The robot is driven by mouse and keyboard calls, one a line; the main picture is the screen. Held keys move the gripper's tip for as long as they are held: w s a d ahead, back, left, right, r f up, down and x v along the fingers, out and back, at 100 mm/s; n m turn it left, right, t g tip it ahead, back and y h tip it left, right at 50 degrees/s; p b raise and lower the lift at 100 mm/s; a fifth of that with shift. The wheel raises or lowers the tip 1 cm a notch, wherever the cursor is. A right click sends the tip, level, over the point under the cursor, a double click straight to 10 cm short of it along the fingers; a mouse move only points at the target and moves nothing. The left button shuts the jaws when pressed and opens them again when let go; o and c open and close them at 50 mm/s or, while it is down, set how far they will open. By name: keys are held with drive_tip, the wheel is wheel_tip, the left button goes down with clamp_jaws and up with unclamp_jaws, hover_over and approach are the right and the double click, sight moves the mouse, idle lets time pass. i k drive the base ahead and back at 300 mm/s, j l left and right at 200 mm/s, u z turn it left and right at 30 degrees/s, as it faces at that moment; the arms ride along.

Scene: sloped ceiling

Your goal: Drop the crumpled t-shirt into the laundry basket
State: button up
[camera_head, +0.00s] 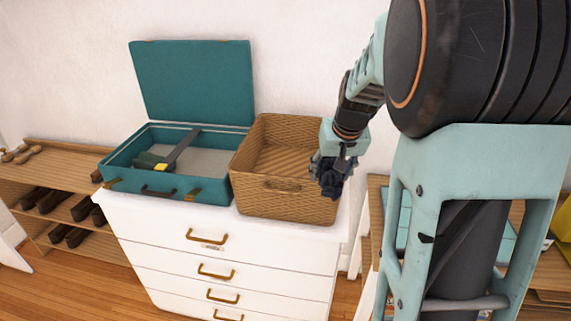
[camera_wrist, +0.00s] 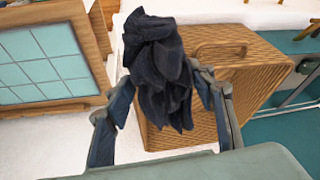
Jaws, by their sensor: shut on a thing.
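A dark navy crumpled t-shirt (camera_head: 333,177) hangs from my gripper (camera_head: 337,158) in the head view. In the wrist view the t-shirt (camera_wrist: 165,75) is bunched between the two fingers of my gripper (camera_wrist: 165,90), which are shut on it. The woven tan laundry basket (camera_head: 283,203) stands on the white dresser, open at the top, and its inside looks empty where it shows. My gripper and the t-shirt are at the basket's right side, overlapping its right rim in the head view. The basket (camera_wrist: 245,65) also shows behind and right of the t-shirt in the wrist view.
An open teal suitcase (camera_head: 190,190) with a few items inside stands left of the basket on the white dresser (camera_head: 215,255). A wooden shelf (camera_head: 60,150) with dark shoes is at the far left. A wooden piece with teal tiles (camera_wrist: 45,60) is beside the dresser.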

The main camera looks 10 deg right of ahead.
sight(299, 175)
drive_tip(key=i, duration=0.95)
